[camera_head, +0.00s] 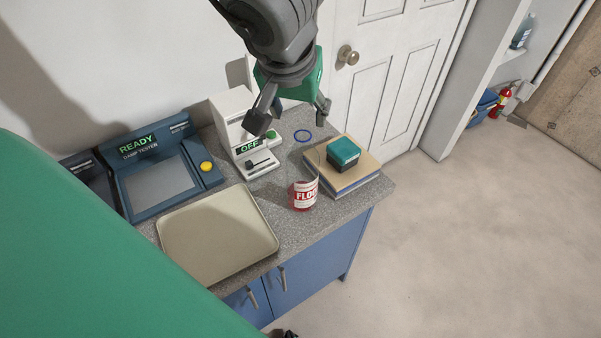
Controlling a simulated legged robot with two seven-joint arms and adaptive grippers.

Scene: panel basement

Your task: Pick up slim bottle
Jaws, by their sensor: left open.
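I cannot make out a bottle that is clearly slim on the counter. A bluish see-through bottle (523,31) stands on a shelf at the top right, far from my gripper; its lower part is hard to make out. A red and white container (303,195) with a label starting "FLO" stands on the grey counter (310,228). My left gripper (292,114) hangs over the back of the counter, with its fingers spread and nothing between them. It hides part of the white device behind it. My right gripper does not show.
A beige tray (217,235) lies at the counter's front left. Behind it are a damp tester (160,170) and a white device (232,125) reading OFF. A teal-topped box (343,152) sits on books (345,185) at right. The floor at right is clear.

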